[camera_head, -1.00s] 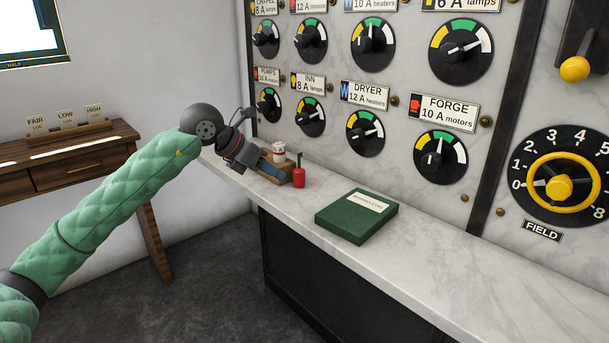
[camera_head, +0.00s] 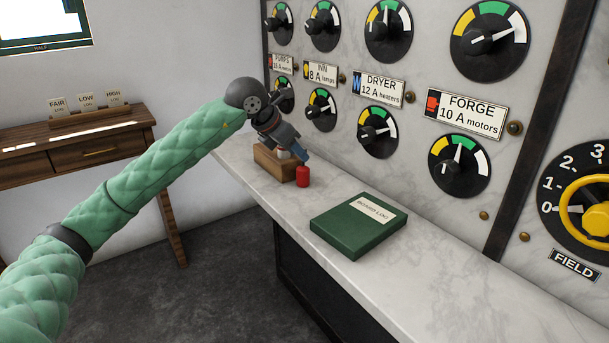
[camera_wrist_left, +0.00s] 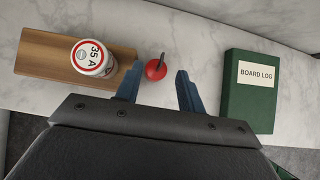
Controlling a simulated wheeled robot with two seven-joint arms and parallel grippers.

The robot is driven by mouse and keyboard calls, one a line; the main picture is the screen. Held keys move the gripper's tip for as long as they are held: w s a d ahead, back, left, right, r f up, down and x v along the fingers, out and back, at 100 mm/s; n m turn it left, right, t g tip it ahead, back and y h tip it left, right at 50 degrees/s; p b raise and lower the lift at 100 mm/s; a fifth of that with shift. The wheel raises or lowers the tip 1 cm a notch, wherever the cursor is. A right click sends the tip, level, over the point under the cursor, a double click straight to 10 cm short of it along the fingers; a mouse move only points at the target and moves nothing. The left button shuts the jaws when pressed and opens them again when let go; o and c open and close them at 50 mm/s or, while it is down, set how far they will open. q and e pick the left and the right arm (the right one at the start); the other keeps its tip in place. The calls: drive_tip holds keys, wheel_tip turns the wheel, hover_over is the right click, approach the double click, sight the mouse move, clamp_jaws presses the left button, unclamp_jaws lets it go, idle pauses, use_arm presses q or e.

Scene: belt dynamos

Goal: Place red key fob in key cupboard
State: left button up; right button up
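The red key fob (camera_head: 303,176) stands upright on the marble counter, just right of a wooden block. It also shows in the left wrist view (camera_wrist_left: 154,70), with a dark stem on top. My left gripper (camera_head: 294,156) is over the block and fob, pointing down. In the left wrist view its two blue fingers are apart, with the fob between and slightly beyond the fingertips; I see no contact. The key cupboard is not in view. My right gripper is not in view.
The wooden block (camera_head: 266,163) holds a white fuse marked 35 A (camera_wrist_left: 90,57), close beside the left finger. A green board log (camera_head: 358,226) lies to the right on the counter (camera_head: 400,290). The dial panel (camera_head: 410,110) rises behind. A wooden desk (camera_head: 75,150) stands at left.

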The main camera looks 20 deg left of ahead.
sight(303, 166)
use_arm(q)
drive_tip(key=x, duration=0.4)
drive_tip(key=shift+w+f, duration=0.2)
drive_tip(key=c, duration=0.8)
